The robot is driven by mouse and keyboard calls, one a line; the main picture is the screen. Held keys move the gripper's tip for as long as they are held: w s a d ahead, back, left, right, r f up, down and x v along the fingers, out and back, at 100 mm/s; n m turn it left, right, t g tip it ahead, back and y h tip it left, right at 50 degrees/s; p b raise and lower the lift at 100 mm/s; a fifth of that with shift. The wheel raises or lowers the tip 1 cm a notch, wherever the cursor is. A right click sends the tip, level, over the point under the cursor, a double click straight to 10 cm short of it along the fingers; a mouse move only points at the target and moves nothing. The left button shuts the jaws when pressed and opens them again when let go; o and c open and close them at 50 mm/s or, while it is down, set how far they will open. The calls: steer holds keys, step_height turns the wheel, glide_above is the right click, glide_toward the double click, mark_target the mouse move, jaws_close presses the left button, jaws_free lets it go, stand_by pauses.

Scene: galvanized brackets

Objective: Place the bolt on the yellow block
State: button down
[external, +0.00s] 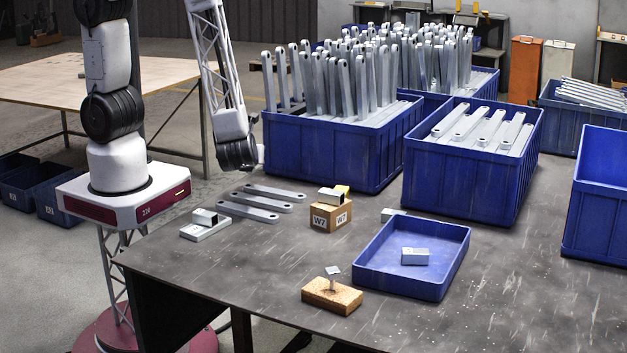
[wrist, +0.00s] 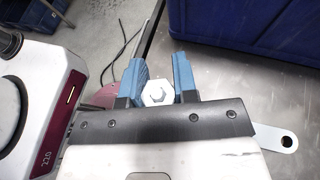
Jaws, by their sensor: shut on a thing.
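My gripper (wrist: 156,88) has two blue fingers closed on a pale hex-headed bolt (wrist: 157,94), its head facing the wrist camera. In the external view my gripper (external: 258,157) is in the air at the left end of the large blue bin, above the flat bars; the bolt cannot be made out clearly there. A yellowish-tan block (external: 346,297) lies near the table's front edge, to the right of and nearer the camera than my gripper. A small metal piece with a flat top (external: 332,272) stands on it.
Several flat bars (external: 262,199) lie below my gripper. A W7 box (external: 325,217) with a metal piece on top and a shallow blue tray (external: 452,270) holding a small metal part stand on the table. Tall blue bins (external: 340,155) of brackets line the back. The front right is clear.

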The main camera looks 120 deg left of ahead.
steer(key=w+r+m+t, duration=0.3)
steer(key=w+m+t, duration=0.4)
steer(key=w, duration=0.4)
steer(key=shift+w+a+r+t+y, duration=0.15)
steer(key=shift+w+a+t+y, duration=0.15)
steer(key=shift+t, duration=0.5)
steer(key=w+a, duration=0.1)
steer(key=w, duration=0.4)
steer(key=w+a+f, duration=0.1)
steer(key=w+a, duration=0.1)
steer(key=w, duration=0.3)
steer(key=w+a, duration=0.1)
steer(key=w, duration=0.4)
steer(key=shift+w+a+f, duration=0.15)
steer(key=shift+a+f, duration=0.1)
steer(key=shift+a, duration=0.1)
steer(key=shift+f, duration=1.75)
steer(key=shift+f, duration=0.15)
